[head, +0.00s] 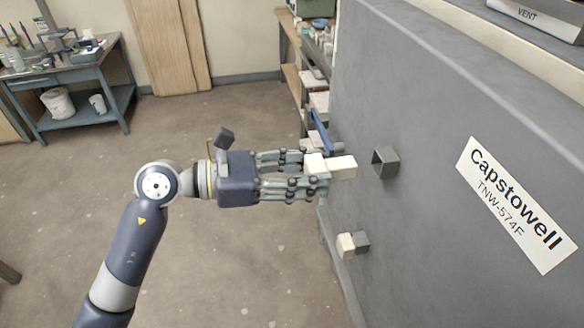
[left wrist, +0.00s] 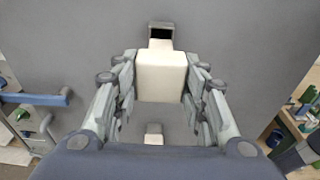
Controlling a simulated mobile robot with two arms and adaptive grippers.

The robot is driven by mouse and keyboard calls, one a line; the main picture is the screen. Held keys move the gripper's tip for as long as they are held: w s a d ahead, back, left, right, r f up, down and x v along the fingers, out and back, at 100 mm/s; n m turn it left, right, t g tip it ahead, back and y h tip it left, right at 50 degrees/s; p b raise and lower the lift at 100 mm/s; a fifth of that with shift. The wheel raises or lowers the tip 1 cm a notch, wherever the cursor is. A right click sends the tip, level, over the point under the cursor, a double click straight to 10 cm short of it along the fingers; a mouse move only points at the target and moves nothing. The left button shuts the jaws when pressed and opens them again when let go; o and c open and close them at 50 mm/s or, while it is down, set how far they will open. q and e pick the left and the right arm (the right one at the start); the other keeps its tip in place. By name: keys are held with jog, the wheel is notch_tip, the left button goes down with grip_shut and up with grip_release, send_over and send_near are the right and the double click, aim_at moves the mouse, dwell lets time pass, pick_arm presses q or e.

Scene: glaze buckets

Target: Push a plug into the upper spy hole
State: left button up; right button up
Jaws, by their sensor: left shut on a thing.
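My left gripper (head: 318,175) is shut on a cream-white plug (head: 342,166), which points at the grey kiln wall. The upper spy hole (head: 385,162) is a square grey tube standing out from the wall, with a dark opening. The plug's tip is a short way left of it, apart from it. In the left wrist view the plug (left wrist: 161,75) sits between the fingers, and the dark upper hole (left wrist: 160,32) shows just beyond its top. The lower spy hole (head: 361,241) has a white plug (head: 345,245) in it. My right gripper is not in view.
The kiln wall (head: 440,90) fills the right side and bears a Capstowell sign (head: 515,205). A blue handle or bar (head: 321,132) stands by the wall's far edge, near shelves (head: 291,65). A workbench (head: 70,80) is far left. The floor between is clear.

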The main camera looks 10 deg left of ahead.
aim_at(338, 169)
pick_arm(q)
jog(key=shift+w+d+r+p, duration=0.1)
jog(key=shift+w+d+p, duration=0.05)
jog(key=shift+d, duration=0.3)
jog(key=shift+w+d+r+p, duration=0.1)
jog(key=shift+w+d+p, duration=0.05)
jog(key=shift+d, duration=0.3)
jog(key=shift+w+d+f, duration=0.1)
jog(key=shift+d+f, duration=0.05)
jog(key=shift+d, duration=0.1)
jog(key=shift+d+f, duration=0.1)
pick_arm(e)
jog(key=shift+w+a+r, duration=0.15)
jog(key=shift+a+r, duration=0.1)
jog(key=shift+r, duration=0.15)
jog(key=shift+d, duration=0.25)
pick_arm(q)
jog(key=shift+d, duration=0.25)
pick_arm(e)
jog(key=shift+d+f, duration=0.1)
pick_arm(q)
jog(key=shift+w+d, duration=0.1)
jog(key=shift+d, duration=0.1)
jog(key=shift+w+d, duration=0.2)
jog(key=shift+d, duration=0.55)
jog(key=shift+w+d, duration=0.1)
jog(key=shift+d, duration=0.05)
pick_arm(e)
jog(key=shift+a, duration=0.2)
